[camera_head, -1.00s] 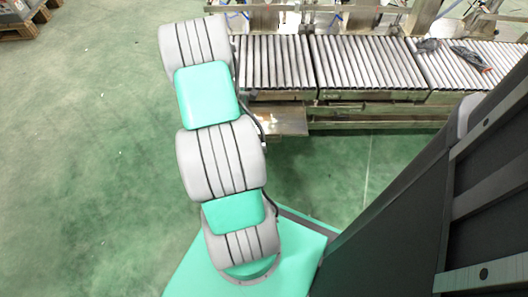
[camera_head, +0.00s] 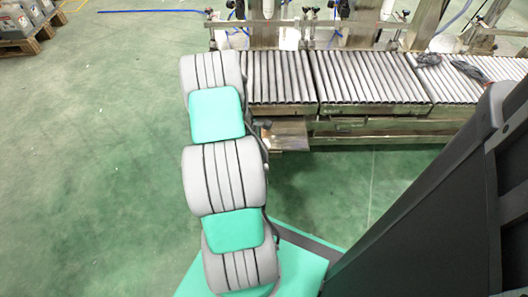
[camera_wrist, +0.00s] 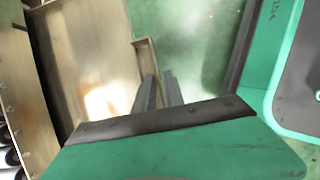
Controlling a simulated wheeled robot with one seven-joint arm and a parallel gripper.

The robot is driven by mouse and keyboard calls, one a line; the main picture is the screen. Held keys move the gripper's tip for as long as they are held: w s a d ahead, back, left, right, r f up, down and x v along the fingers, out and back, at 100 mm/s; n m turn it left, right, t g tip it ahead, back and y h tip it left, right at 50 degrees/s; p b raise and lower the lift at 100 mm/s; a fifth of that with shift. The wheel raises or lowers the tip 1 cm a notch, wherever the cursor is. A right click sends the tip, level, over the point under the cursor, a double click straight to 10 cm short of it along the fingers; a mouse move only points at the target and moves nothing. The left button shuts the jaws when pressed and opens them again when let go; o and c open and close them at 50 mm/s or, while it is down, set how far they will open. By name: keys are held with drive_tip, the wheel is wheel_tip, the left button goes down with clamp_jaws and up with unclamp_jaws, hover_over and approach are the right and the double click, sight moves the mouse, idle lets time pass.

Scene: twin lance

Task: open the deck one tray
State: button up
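In the head view a metal tray (camera_head: 287,136) sticks out below the left conveyor section, near my arm. In the wrist view a shiny metal panel (camera_wrist: 98,75), apparently this tray, lies left of my gripper. A raised lip (camera_wrist: 146,60) runs along its right side. My gripper (camera_wrist: 161,80) has its two dark fingers close together with a narrow gap between them. The fingertips are at the lower end of the lip, which seems to run in between them. Whether they clamp it is unclear. My gripper is hidden behind my arm in the head view.
Roller conveyors (camera_head: 368,78) run along the back, with a closed-looking metal front (camera_head: 375,125) right of the tray. Dark items (camera_head: 470,70) lie on the right rollers. The green floor (camera_head: 110,160) is clear at left.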

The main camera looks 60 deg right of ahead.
clamp_jaws()
idle(1.0)
